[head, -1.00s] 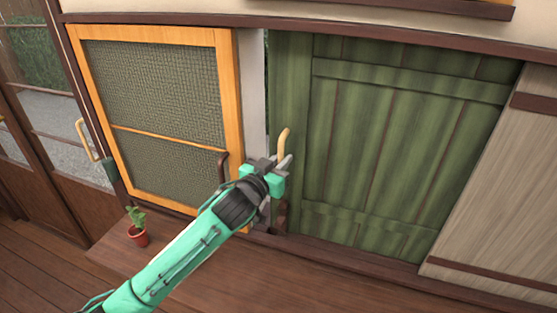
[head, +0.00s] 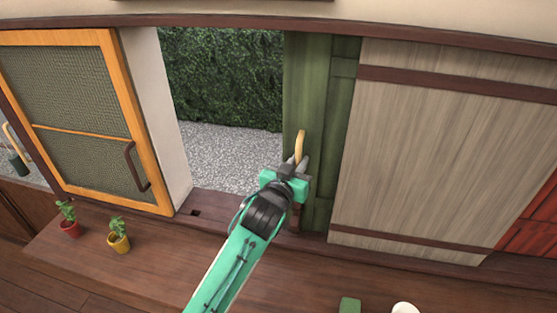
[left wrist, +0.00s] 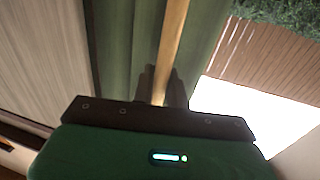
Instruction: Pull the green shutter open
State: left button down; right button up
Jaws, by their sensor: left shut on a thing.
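The green shutter (head: 341,110) stands mostly behind the pale wooden panel, with only a narrow strip of it showing in the head view. Its light wooden handle (head: 300,145) is near its left edge. My left gripper (head: 297,168) is shut on this handle. In the left wrist view the handle (left wrist: 172,50) runs up from between the dark fingers (left wrist: 160,88), with the green shutter (left wrist: 128,50) behind it. The opening left of the shutter shows gravel (head: 228,155) and a hedge (head: 222,75). My right gripper is not in view.
The pale panel (head: 440,150) is right of the shutter, and a red panel (head: 530,220) is beyond it. An orange-framed screen (head: 112,85) with a dark handle is at left. A red pot (head: 70,229) and a yellow pot (head: 120,244) stand on the wooden ledge.

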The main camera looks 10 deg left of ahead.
aim_at(318, 155)
pick_arm(q)
jog(key=d, duration=0.3)
jog(key=shift+d, duration=0.65)
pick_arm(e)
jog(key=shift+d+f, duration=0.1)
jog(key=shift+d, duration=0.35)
pick_arm(q)
jog(key=c, duration=1.5)
grip_release()
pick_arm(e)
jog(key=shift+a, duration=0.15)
pick_arm(q)
jog(key=shift+s, duration=0.1)
